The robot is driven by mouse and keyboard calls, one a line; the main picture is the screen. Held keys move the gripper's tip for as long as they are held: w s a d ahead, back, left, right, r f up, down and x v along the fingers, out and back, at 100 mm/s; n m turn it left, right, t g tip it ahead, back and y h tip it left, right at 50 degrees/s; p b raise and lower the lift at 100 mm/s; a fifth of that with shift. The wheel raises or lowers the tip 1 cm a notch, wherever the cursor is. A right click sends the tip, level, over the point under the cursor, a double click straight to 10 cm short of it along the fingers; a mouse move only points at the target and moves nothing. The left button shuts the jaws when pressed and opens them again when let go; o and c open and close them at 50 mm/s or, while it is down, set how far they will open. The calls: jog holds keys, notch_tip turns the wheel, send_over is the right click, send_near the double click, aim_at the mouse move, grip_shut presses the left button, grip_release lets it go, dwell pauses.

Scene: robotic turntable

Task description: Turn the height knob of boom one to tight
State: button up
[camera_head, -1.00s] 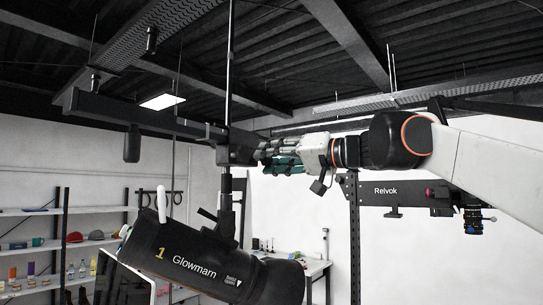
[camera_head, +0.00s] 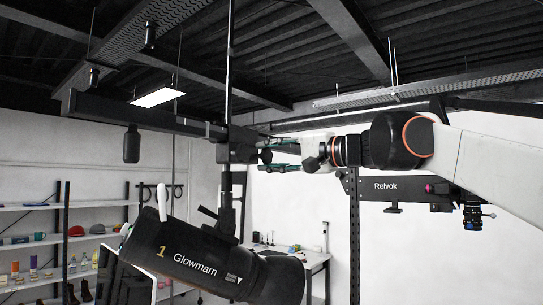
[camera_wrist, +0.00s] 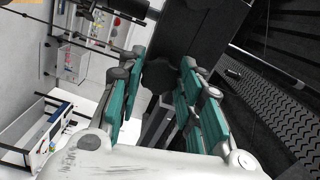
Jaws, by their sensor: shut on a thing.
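Boom one is the black horizontal bar (camera_head: 150,113) at upper left. Its clamp block (camera_head: 236,147) sits on a vertical pole, and the lamp marked "1" and "Glowmam" (camera_head: 190,258) hangs below. A dark lobed height knob (camera_wrist: 159,76) sticks out of the block; it also shows on the block's right side in the head view (camera_head: 265,157). My gripper (camera_head: 272,153) reaches in from the right, its teal fingers above and below the knob. In the wrist view the fingers are on both sides of the knob, shut on it. Any tightness mark is not visible.
A black rig marked "Relvok" (camera_head: 385,187) hangs under my arm at right. Shelves with small goods (camera_head: 35,240) stand at left, and a white table (camera_head: 310,262) stands behind the lamp. A dark counterweight (camera_head: 132,144) hangs from the boom's left part.

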dwell(0.5)
jog(key=o, duration=1.1)
jog(key=shift+d, duration=0.1)
jog(key=v, duration=1.1)
jog(key=shift+s+d, duration=0.25)
jog(key=shift+d, duration=0.1)
jog(key=shift+f, duration=0.1)
